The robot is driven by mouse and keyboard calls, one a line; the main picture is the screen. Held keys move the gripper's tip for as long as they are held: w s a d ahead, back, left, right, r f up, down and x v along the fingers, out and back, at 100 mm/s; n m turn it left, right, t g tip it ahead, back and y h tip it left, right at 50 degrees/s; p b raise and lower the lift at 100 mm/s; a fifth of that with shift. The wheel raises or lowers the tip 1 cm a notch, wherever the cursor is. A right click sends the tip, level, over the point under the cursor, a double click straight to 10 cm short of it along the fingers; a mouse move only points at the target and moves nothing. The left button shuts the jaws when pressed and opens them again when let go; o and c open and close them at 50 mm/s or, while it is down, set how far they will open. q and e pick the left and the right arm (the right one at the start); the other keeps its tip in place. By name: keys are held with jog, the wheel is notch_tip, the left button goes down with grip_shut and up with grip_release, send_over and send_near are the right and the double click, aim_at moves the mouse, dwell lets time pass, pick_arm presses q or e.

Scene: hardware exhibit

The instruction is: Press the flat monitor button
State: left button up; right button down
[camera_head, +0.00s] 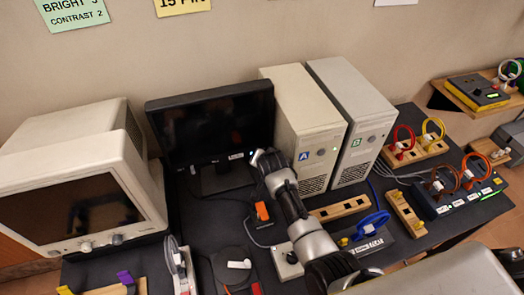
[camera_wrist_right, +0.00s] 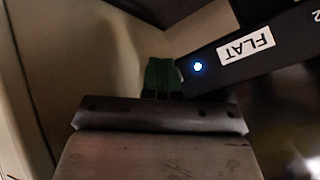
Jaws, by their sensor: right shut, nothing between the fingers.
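The flat monitor (camera_head: 215,120) is a black screen standing at the back of the dark table. Its lower bezel (camera_wrist_right: 225,60) carries a white FLAT label (camera_wrist_right: 247,46), which also shows in the head view (camera_head: 237,156). A round button lit bluish white (camera_wrist_right: 197,66) sits beside the label near the bezel's corner. My right gripper (camera_head: 260,154) is shut and empty at the monitor's lower right corner. In the right wrist view its dark green fingertips (camera_wrist_right: 163,76) are just left of the lit button; I cannot tell whether they touch the bezel. My left gripper is not in view.
A beige CRT monitor (camera_head: 80,190) stands left of the flat monitor. Two beige towers, A (camera_head: 304,130) and B (camera_head: 352,115), stand close on the right. Wooden blocks, coloured cable loops and a power strip (camera_head: 465,200) cover the table's right side.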

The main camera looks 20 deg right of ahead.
jog(key=s+p, duration=0.5)
jog(key=s, duration=0.1)
dwell(0.4)
jog(key=shift+d+f, duration=0.1)
dwell(0.3)
